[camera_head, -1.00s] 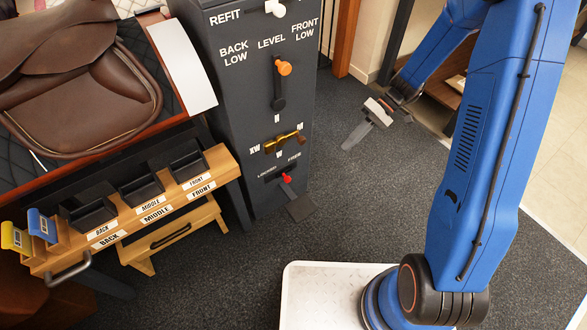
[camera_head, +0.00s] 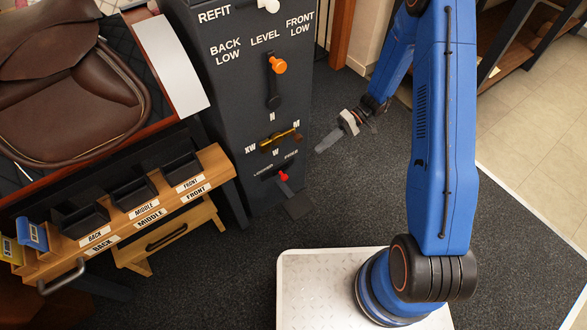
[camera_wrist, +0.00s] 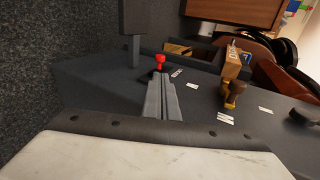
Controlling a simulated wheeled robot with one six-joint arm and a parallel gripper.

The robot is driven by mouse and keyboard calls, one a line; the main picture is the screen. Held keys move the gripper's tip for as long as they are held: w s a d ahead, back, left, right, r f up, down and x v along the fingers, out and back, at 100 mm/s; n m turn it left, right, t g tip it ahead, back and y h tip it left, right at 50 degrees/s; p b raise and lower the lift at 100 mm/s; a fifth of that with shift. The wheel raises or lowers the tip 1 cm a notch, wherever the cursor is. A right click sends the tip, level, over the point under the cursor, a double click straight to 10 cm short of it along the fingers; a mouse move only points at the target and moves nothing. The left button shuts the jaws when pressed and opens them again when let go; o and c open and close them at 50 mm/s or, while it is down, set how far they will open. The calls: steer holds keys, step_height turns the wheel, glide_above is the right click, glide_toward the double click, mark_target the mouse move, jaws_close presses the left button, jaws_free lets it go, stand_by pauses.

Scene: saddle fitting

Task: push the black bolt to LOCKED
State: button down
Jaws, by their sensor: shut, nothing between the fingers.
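The black bolt (camera_head: 287,188) with its red knob (camera_head: 283,176) is low on the dark column, below the LOCKED and FREE labels. Its exact place between the two is too small to tell. In the wrist view the red knob (camera_wrist: 160,58) stands just beyond my fingertips. My gripper (camera_head: 319,150) is shut and empty, to the right of the column and a little above the knob, with a gap between. In the wrist view my shut fingers (camera_wrist: 160,80) point toward the knob.
Above the bolt are a brass width lever (camera_head: 280,140) and an orange-knobbed level lever (camera_head: 278,65). A wooden rack with black bins (camera_head: 130,195) and a brown saddle (camera_head: 70,95) are at left. Open dark floor (camera_head: 350,205) lies right of the column.

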glide_toward(285, 177)
steer(key=x, duration=0.3)
steer(key=f+x, duration=0.1)
steer(key=x, duration=0.1)
steer(key=shift+w+a+f, duration=0.1)
steer(key=shift+w+f, duration=0.05)
steer(key=shift+f, duration=0.05)
stand_by(0.4)
steer(key=shift+s+a, duration=0.7)
steer(key=shift+a, duration=0.3)
steer(key=shift+s+a, duration=0.75)
steer(key=shift+a, duration=0.3)
steer(key=shift+w+d+r, duration=0.2)
steer(key=shift+w, duration=0.05)
steer(key=v, duration=1.3)
steer(key=shift+w+d, duration=0.2)
steer(key=shift+d, duration=0.05)
steer(key=shift+r, duration=0.1)
